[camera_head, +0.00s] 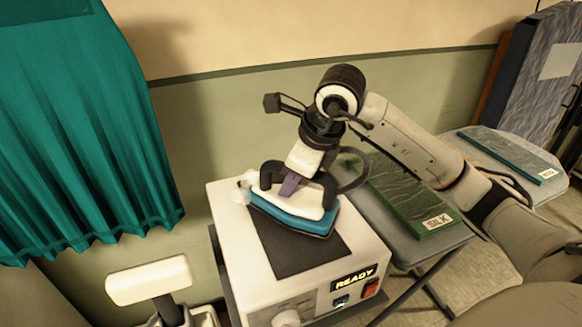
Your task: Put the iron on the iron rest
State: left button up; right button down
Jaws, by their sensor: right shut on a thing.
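The iron (306,218), white on top with a blue body and dark sole, is over the dark pad of the iron rest (290,258) on top of a white box. Its sole looks close to the pad; I cannot tell whether it touches. My right gripper (296,182) comes down from above with its black fingers shut on the iron's handle, which is mostly hidden, with a purple part showing between them. My left gripper is not in view.
The white box (345,262) has a lit READY sign, a knob and a red switch. Right of it, a board (400,235) bears green cloth labelled SILK; another stands farther right. A teal curtain (80,130) hangs left. A white padded form (148,280) stands lower left.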

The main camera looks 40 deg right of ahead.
jog(key=shift+w+f, duration=0.1)
jog(key=shift+f, duration=0.05)
jog(key=shift+f, duration=0.1)
jog(key=c, duration=1.6)
grip_release()
jog(key=shift+f, duration=0.1)
jog(key=shift+o, duration=0.2)
jog(key=v, duration=1.2)
